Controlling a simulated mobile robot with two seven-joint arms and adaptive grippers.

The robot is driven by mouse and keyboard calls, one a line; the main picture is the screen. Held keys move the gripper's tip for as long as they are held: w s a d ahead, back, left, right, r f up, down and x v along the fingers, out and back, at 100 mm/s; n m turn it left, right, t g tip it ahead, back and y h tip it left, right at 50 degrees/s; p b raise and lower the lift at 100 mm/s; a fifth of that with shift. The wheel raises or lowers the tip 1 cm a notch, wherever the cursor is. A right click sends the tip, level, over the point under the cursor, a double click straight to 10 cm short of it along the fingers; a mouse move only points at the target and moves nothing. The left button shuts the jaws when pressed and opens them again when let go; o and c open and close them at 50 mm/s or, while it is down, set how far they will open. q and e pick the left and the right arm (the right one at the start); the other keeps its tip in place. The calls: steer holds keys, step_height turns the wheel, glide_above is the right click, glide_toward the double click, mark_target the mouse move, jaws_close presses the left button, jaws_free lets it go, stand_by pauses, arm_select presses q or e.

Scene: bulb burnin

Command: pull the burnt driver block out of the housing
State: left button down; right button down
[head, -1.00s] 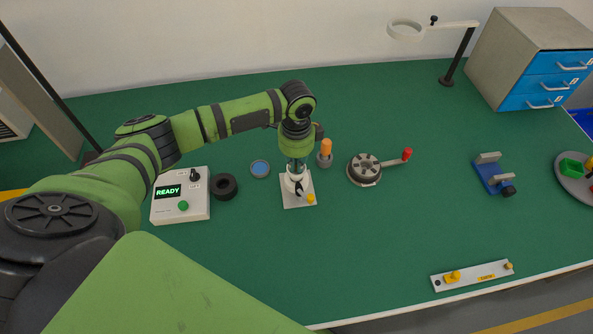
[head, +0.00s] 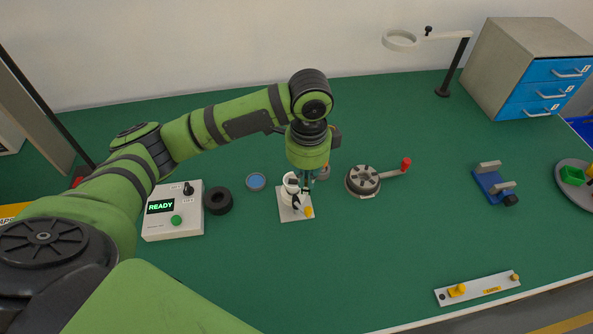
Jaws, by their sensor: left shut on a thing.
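The white round housing (head: 288,191) stands on a pale square base plate (head: 290,216) in the middle of the bench, with a dark lever-like part and a yellow knob (head: 308,212) at its front. My left gripper (head: 305,186) points down at the housing's right upper side. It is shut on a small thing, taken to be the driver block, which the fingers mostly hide. I cannot tell whether the block is clear of the housing. My right gripper is not in view.
A control box (head: 173,211) reading READY, a black ring (head: 218,201) and a blue-centred dish (head: 256,182) lie to the left. A round crank fixture (head: 362,181) stands to the right. A blue clamp (head: 493,185) is farther right. The front middle of the bench is clear.

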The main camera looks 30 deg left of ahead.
arm_select(q)
steer(key=s+d+r+p, duration=0.2)
steer(key=d+r+p, duration=0.1)
steer(key=r+p, duration=0.2)
step_height(320, 180, up, 2)
steer(key=shift+s+d+p, duration=0.15)
steer(key=shift+s+p, duration=0.15)
steer(key=shift+p, duration=0.05)
stand_by(0.5)
